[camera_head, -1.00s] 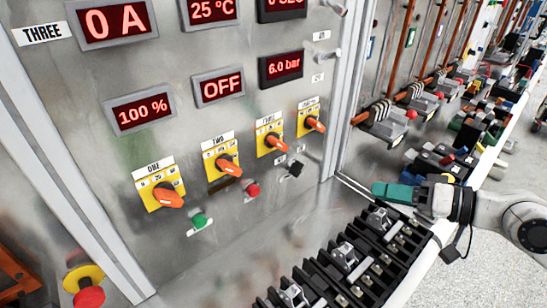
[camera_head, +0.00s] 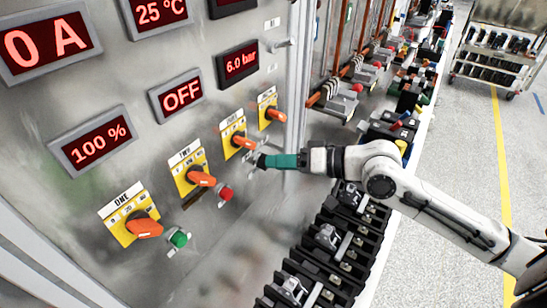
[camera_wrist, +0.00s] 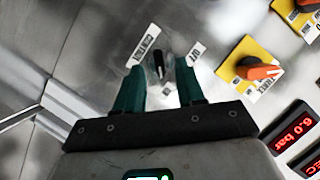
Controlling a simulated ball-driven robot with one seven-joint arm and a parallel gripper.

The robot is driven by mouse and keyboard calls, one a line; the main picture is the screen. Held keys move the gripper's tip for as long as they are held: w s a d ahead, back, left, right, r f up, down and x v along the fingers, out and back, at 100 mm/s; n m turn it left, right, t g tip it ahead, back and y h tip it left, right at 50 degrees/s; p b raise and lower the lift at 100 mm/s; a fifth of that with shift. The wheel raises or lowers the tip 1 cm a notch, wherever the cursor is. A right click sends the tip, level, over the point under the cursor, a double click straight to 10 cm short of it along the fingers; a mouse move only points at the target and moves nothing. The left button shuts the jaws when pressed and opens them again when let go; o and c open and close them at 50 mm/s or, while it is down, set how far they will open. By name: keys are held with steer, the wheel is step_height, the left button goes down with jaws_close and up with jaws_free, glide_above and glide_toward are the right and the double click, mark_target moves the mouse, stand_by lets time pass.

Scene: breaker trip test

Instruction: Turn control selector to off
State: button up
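The control selector is a small black knob (camera_wrist: 158,66) on a grey metal panel, with a white CONTROL label (camera_wrist: 145,46) to its left and a small white position label (camera_wrist: 195,55) to its right in the wrist view. Its black handle stands roughly upright in that view. My gripper (camera_wrist: 161,80) is open, with one green finger on each side of the knob's near end; I cannot tell whether they touch it. In the head view my gripper (camera_head: 268,161) is at the panel and mostly hides the selector.
Orange rotary switches on yellow plates, such as switch ONE (camera_head: 145,227) and switch THREE (camera_wrist: 262,72), sit close by. A red button (camera_head: 225,194) and a green button (camera_head: 179,239) are left of my gripper. Black breaker blocks (camera_head: 328,237) lie below my arm.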

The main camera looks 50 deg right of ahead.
steer(key=shift+x, duration=1)
jaws_close()
